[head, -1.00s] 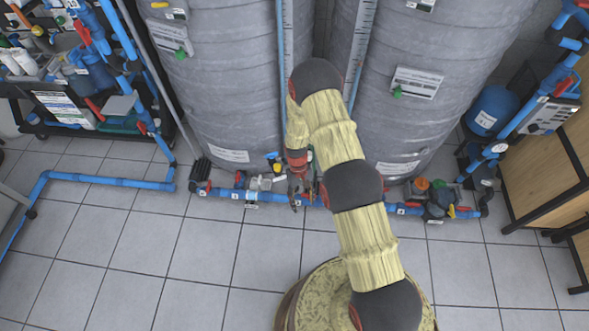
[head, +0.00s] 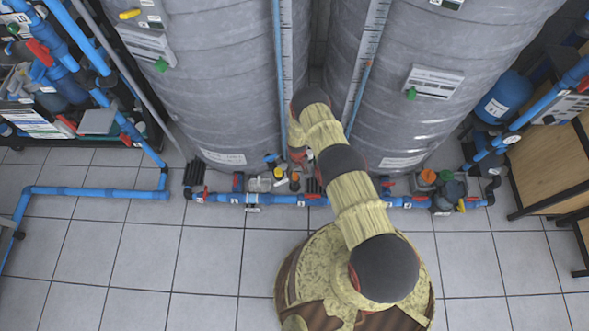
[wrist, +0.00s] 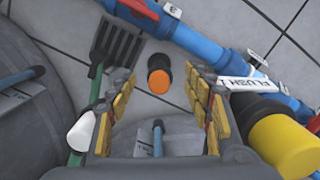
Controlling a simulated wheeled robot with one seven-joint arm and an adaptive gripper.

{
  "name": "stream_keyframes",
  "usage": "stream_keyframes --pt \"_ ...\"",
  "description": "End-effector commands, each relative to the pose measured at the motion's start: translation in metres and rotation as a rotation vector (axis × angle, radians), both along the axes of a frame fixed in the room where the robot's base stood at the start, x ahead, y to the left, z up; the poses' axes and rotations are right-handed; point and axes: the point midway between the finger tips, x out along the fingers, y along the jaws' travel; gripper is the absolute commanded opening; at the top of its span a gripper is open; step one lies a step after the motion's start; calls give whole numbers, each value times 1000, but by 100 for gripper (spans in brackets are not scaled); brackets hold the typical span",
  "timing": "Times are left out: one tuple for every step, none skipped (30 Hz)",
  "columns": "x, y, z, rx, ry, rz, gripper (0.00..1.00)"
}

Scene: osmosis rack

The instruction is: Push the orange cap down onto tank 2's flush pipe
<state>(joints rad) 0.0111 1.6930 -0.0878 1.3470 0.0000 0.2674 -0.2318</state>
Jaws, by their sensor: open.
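The orange cap (wrist: 159,81) shows in the wrist view as an orange disc on a short dark cylinder, standing above the floor tiles. Whether that cylinder is the flush pipe, and how far down the cap sits, I cannot tell. My gripper (wrist: 159,92) is open, its yellow-padded fingers to the left and right of the cap in the picture, with clear gaps. In the head view a small orange spot (head: 295,177) shows beside the blue pipe, probably the same cap.
In the wrist view, a blue pipe (wrist: 195,40) with a FLUSH tag (wrist: 262,58) runs at upper right. A large yellow-ended cylinder (wrist: 285,145) is close on the right. A dark slotted piece (wrist: 116,45) and white cap (wrist: 82,131) are on the left. Open floor (head: 190,250) lies in front.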

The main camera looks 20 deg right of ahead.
Motion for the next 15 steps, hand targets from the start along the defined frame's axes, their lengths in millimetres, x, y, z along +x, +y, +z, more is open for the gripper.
stream_keyframes --pt "9 0 0 0 -22 7 51" --pt "14 0 0 0 -37 12 51" --pt "18 0 0 0 -53 21 51" --pt "21 0 0 1 -62 27 51" --pt "23 0 0 1 -70 33 51" --pt "25 0 0 1 -77 38 51" --pt "25 0 0 1 -80 42 51" --pt "25 0 0 1 -80 45 51" --pt "25 0 0 1 -80 46 51" --pt "25 0 0 1 -80 46 51" --pt "25 0 0 1 -79 46 51" --pt "25 0 1 1 -79 46 51" --pt "25 0 1 1 -79 46 51" --pt "25 0 1 1 -79 46 51" --pt "25 0 0 1 -79 46 51"
